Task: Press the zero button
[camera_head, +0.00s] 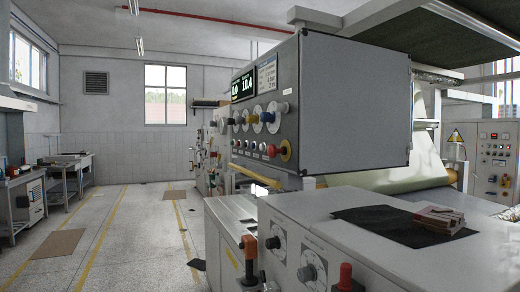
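A grey control box (350,100) stands on the machine right of centre. Its panel faces left and is seen at a steep angle. Two small displays with lit digits (243,84) sit at the top of the panel. A row of round dials and knobs (257,115) runs below them. Under these is a row of small buttons (263,148), with a red mushroom-shaped knob on a yellow base (285,150) at its right end. The labels are too small to read, so I cannot tell which button is the zero button. Neither of my grippers is in view.
The floor aisle (130,225) at left is mostly open, with flat brown mats. Workbenches (65,165) line the left wall.

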